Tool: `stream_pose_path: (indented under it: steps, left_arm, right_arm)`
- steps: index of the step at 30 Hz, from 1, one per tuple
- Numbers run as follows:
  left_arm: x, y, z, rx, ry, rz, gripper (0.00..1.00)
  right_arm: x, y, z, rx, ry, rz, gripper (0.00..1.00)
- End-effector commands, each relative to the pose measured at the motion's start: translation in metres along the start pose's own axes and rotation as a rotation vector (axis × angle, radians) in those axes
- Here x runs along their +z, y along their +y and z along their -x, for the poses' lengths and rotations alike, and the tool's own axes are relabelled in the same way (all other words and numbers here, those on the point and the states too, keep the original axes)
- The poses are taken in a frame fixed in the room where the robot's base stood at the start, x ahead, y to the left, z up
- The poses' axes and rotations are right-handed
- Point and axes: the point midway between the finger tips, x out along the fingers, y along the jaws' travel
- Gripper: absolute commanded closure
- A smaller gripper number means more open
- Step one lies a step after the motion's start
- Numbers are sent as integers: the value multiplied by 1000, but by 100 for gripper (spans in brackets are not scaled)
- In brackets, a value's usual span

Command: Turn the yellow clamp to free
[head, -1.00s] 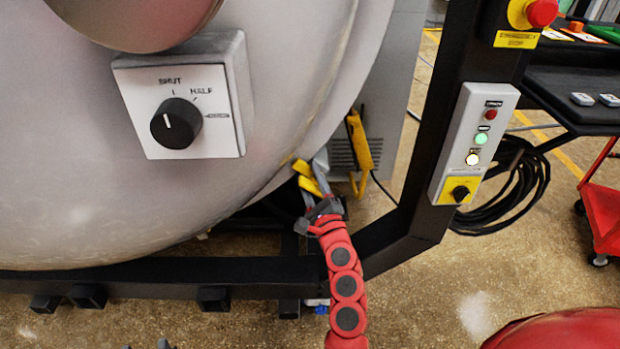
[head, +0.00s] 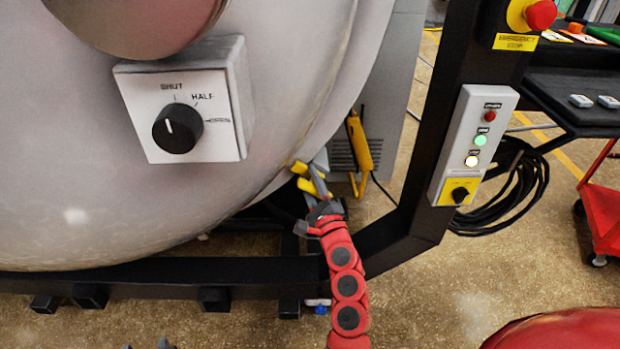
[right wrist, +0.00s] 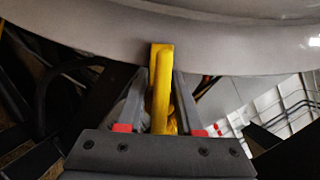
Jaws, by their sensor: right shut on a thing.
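The yellow clamp (head: 308,178) sits under the rim of the large grey furnace door, low in the middle of the head view. My right gripper (head: 316,186) reaches up to it from below. In the right wrist view the clamp (right wrist: 161,90) stands as a yellow bar between the two grey fingers (right wrist: 161,95) of my right gripper, which is shut on it. The clamp's top end touches or lies close to the door rim. Its lower part is partly hidden by the gripper.
The furnace door (head: 90,190) carries a black knob (head: 178,127) marked SHUT, HALF and OPEN. A black frame post (head: 430,120) with a button panel (head: 474,143) stands to the right. A yellow handheld device (head: 359,142) hangs behind the clamp. A red cart (head: 605,215) is at far right.

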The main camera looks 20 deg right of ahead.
Motion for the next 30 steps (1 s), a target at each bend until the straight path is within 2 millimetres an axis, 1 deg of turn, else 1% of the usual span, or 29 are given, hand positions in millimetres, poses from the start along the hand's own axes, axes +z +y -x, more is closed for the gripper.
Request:
stream_pose_path:
  steps: [5,17,30]
  left_arm:
    - [-2,-1,-12,0,0,0,50]
    - [-7,-2,-43,0,0,0,50]
    - [-15,-4,-88,0,0,0,50]
  right_arm:
    - [1,-1,0,45,2,107,100]
    - [1,4,0,190,1,453,100]
    - [-2,9,2,353,-2,839,100]
